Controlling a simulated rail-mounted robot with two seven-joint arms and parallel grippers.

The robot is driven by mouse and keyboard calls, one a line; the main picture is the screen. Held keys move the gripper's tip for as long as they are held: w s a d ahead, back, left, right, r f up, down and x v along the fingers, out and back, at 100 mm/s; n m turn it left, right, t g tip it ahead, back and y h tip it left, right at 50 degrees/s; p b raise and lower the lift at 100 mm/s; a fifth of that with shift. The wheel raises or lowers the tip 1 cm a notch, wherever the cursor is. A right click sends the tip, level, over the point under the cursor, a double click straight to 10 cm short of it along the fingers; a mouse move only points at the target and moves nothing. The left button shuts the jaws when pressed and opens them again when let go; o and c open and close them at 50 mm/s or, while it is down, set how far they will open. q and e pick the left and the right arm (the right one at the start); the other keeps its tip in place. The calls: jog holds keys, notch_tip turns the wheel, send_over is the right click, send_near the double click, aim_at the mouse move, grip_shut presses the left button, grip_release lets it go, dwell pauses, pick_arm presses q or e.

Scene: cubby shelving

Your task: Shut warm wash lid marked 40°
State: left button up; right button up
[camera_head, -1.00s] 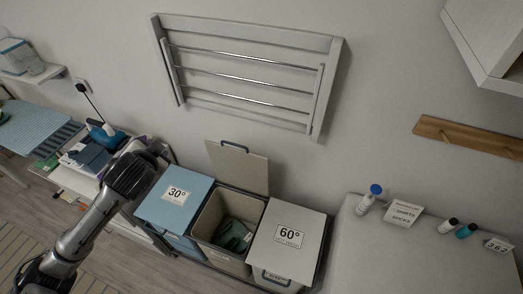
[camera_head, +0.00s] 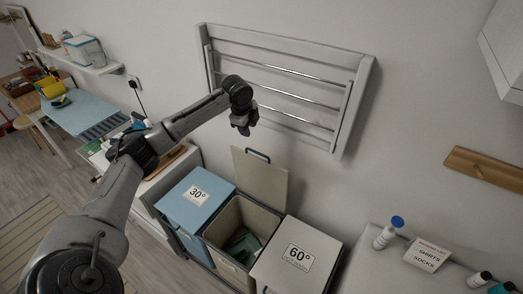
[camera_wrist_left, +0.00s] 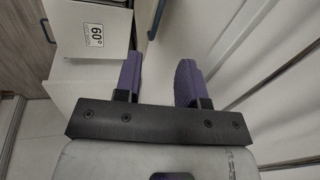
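The middle hamper bin (camera_head: 215,236) stands open between the blue 30° bin (camera_head: 190,212) and the pale 60° bin (camera_head: 283,262), whose lids are down. Its beige lid (camera_head: 262,183) stands raised near the wall, with a dark handle (camera_head: 258,155) on its top edge. No 40° mark is legible. My left gripper (camera_head: 244,129) is in the air above and slightly left of the raised lid, apart from it. In the left wrist view its purple fingers (camera_wrist_left: 160,83) are apart with nothing between them; a dark handle (camera_wrist_left: 156,18) shows beyond. My right gripper is out of view.
A wall drying rack (camera_head: 285,80) hangs behind my left gripper. Green cloth (camera_head: 241,247) lies in the open bin. Bottles and a sign (camera_head: 427,254) stand on the pale surface at right. A blue ironing board (camera_head: 85,113) is at left.

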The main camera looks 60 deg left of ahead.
pick_arm(q)
jog(key=w+a+f+m, duration=0.1)
jog(key=w+f, duration=0.2)
jog(key=f, duration=1)
jog(key=shift+w+a+f+p, duration=0.15)
jog(key=shift+a+p, duration=0.05)
jog(key=shift+p, duration=0.1)
jog(key=shift+c, duration=0.4)
grip_shut()
